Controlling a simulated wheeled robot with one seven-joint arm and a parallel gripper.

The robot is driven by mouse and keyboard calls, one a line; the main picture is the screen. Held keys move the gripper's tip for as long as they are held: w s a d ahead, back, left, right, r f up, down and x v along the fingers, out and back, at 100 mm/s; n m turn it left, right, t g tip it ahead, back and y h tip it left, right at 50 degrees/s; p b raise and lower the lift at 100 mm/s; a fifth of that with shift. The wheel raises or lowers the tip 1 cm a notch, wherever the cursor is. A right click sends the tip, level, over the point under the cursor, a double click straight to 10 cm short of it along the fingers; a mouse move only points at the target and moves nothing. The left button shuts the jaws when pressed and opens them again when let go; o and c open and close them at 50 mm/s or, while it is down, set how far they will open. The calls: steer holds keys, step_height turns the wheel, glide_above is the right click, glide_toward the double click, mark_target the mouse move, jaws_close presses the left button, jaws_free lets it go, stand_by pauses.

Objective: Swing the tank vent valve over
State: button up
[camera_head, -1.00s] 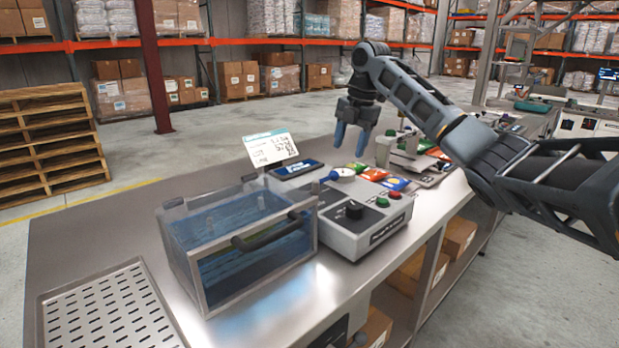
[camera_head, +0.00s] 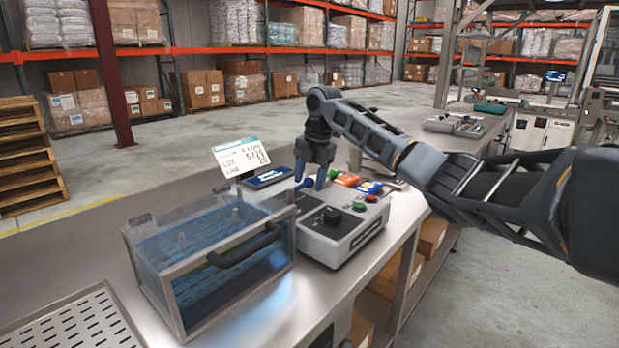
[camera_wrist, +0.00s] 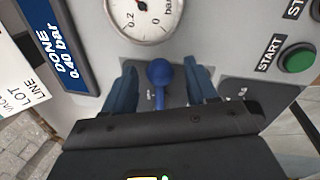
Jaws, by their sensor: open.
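The vent valve has a blue lever with a round knob (camera_wrist: 160,73), seen between my two fingers in the wrist view. In the head view a bit of blue lever (camera_head: 303,184) shows by the fingertips. My gripper (camera_head: 311,178) is down over the grey control box (camera_head: 345,232). In the wrist view my gripper (camera_wrist: 161,84) is open, with one blue finger on each side of the knob and gaps visible. The clear tank (camera_head: 150,268) holds blue water and has a dark handle; it stands left of the box.
A pressure gauge (camera_wrist: 150,12) sits just beyond the lever. A display (camera_wrist: 62,50) reads DONE 0.40 bar. The box carries a black knob (camera_head: 331,215), a green START button (camera_wrist: 298,59) and a red button (camera_head: 371,198). A label card (camera_head: 240,158) stands behind.

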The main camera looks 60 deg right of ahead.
jaws_close()
stand_by(0.5)
